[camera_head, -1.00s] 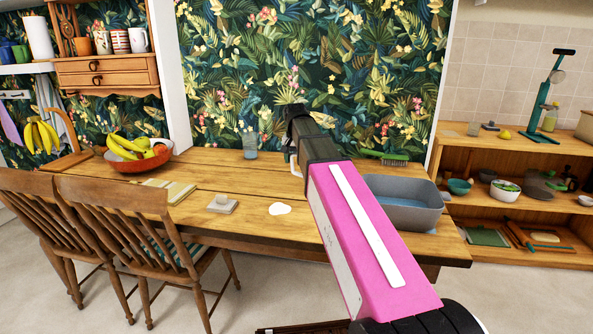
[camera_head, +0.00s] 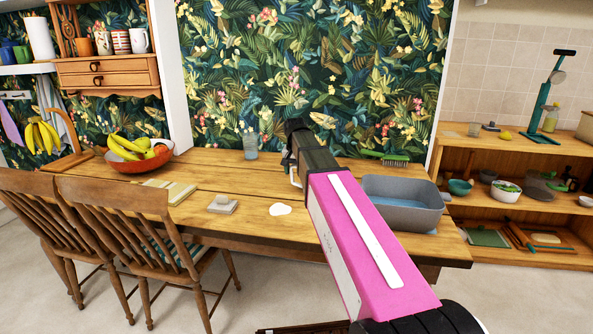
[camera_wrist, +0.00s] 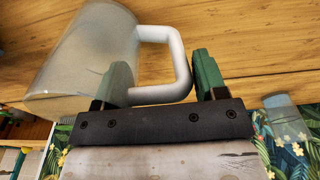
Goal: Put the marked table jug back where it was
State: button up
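The jug (camera_wrist: 80,55) is a pale, translucent vessel with a thick white handle, large in the wrist view. In the head view its white handle (camera_head: 294,177) shows left of my arm; the jug's body is mostly hidden there. My gripper (camera_wrist: 163,85) has its green fingers on either side of the handle, the right finger against its outer side and the left finger at the jug's wall. It appears shut on the jug. The wooden table (camera_head: 240,179) lies beyond. I see no mark on the jug.
A clear glass (camera_head: 250,146) stands at the table's back. A grey basin (camera_head: 405,212) is right of my arm, with a green brush (camera_head: 385,157) behind it. A fruit bowl (camera_head: 138,162) is at the left. A white patch (camera_head: 280,209) and a small block (camera_head: 222,205) lie in front.

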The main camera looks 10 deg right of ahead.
jog(key=o, duration=0.4)
jog(key=shift+o, duration=0.2)
jog(key=shift+r, duration=0.1)
notch_tip(320, 180, up, 12)
jog(key=s, duration=0.1)
jog(key=shift+s+a, duration=0.15)
jog(key=shift+a, duration=0.1)
